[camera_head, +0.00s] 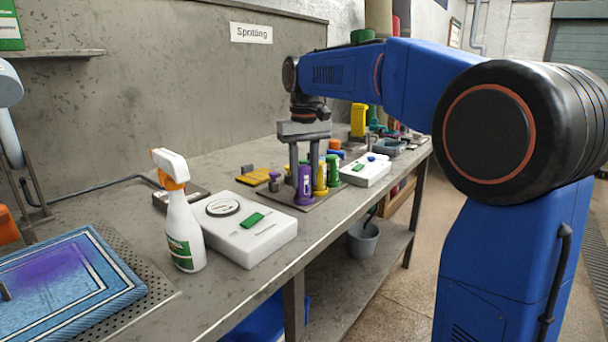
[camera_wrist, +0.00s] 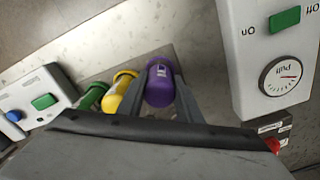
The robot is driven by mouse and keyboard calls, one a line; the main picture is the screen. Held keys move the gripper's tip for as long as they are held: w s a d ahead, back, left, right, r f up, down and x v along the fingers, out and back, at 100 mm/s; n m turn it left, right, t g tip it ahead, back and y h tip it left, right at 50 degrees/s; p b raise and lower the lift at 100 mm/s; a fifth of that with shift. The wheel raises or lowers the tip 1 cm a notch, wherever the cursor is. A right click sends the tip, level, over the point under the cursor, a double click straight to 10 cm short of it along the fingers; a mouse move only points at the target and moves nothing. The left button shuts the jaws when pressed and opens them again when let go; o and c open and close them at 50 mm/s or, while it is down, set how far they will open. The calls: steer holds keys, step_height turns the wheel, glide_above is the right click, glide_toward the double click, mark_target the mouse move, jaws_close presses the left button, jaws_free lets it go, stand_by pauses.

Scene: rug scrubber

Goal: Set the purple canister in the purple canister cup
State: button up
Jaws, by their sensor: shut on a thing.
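The purple canister (camera_head: 304,182) stands upright on the rack at the middle of the bench, with a white label on its side. My gripper (camera_head: 303,168) comes down from above with a finger on each side of it, shut on it. In the wrist view the purple canister (camera_wrist: 159,86) is between the two fingers (camera_wrist: 160,97). A wider purple ring (camera_wrist: 160,62), which looks like the purple canister cup, shows at its far end. I cannot tell whether the canister is fully seated in it.
A yellow canister (camera_head: 320,180) and a green one (camera_head: 333,170) stand close beside the purple one. A white control box (camera_head: 248,238) and a spray bottle (camera_head: 183,228) are to the left. Another white box (camera_head: 366,172) is to the right.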

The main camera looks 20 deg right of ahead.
steer(key=shift+f, duration=0.25)
steer(key=o, duration=1.1)
step_height(320, 180, up, 17)
steer(key=shift+r, duration=0.15)
stand_by(0.4)
steer(key=s+d+f+t, duration=0.1)
steer(key=s+d+f, duration=0.1)
steer(key=s+f, duration=0.9)
steer(key=s+d+f+t, duration=0.2)
steer(key=s+f, duration=0.9)
steer(key=f, duration=0.1)
steer(key=s+d+f+m+t, duration=0.1)
steer(key=s+d+f, duration=0.2)
steer(key=s+f, duration=0.8)
steer(key=shift+s+f+t, duration=0.15)
steer(key=shift+f+t, duration=0.25)
steer(key=shift+f, duration=0.3)
